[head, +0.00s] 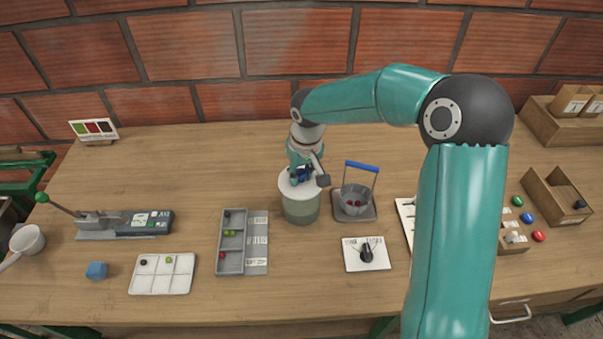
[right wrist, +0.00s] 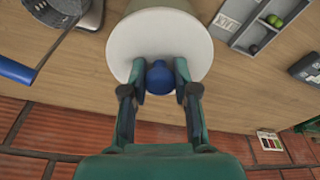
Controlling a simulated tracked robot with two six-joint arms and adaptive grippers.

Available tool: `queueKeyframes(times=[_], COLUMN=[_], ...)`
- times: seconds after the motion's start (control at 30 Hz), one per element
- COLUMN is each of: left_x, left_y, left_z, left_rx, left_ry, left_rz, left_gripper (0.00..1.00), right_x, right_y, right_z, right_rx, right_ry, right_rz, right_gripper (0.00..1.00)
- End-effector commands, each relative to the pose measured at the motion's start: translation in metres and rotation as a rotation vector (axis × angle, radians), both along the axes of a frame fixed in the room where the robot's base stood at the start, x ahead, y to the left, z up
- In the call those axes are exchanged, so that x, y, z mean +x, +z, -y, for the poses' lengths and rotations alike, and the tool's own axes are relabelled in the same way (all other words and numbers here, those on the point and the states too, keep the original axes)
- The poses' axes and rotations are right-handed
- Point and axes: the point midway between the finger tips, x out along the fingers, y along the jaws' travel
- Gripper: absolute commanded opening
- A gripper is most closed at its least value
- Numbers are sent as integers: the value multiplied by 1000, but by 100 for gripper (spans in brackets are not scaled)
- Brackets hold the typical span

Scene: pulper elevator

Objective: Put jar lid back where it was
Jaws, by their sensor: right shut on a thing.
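The jar (head: 301,208) is a greenish cylinder standing mid-table, and the white round lid (head: 288,187) with a blue knob is on top of it. In the right wrist view the lid (right wrist: 125,45) fills the upper middle and the blue knob (right wrist: 159,78) sits between the fingers. My right gripper (head: 301,173) is shut on the knob, reaching down from above. It also shows in the right wrist view (right wrist: 160,80). The lid covers the jar's mouth; I cannot tell whether it is fully seated. My left gripper is not in view.
A small bucket with a blue handle (head: 362,166) stands close right of the jar. A grey sorting tray (head: 231,263) is to the left, and a dial plate (head: 352,260) in front right. A lever device (head: 100,222) and white tray (head: 146,287) are farther left. The table behind the jar is clear.

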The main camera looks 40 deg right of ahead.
Motion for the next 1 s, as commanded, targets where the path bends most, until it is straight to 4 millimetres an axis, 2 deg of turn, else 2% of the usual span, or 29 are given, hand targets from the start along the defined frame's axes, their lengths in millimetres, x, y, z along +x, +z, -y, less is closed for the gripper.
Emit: queueKeyframes(times=[0.1, 0.13, 0.27, 0.3, 0.73, 0.87, 1.0], left_x=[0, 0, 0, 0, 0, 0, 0], left_y=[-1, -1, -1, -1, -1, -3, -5], left_z=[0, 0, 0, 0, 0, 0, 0], left_rx=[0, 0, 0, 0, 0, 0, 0], left_ry=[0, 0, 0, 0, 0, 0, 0], left_rz=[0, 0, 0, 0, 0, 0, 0], left_gripper=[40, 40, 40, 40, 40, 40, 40], right_x=[-3, -3, -4, -4, -3, -4, -7], right_y=[-5, -6, -7, -7, -1, 13, 39], right_z=[-1, -2, -2, -2, -1, -1, -2], right_rx=[3, 3, 3, 4, 2, 1, 1], right_ry=[1, 1, 2, 2, 1, 1, 1], right_rz=[-14, -15, -18, -19, -13, -9, -5], right_gripper=[0, 30, 52, 54, 54, 54, 54])
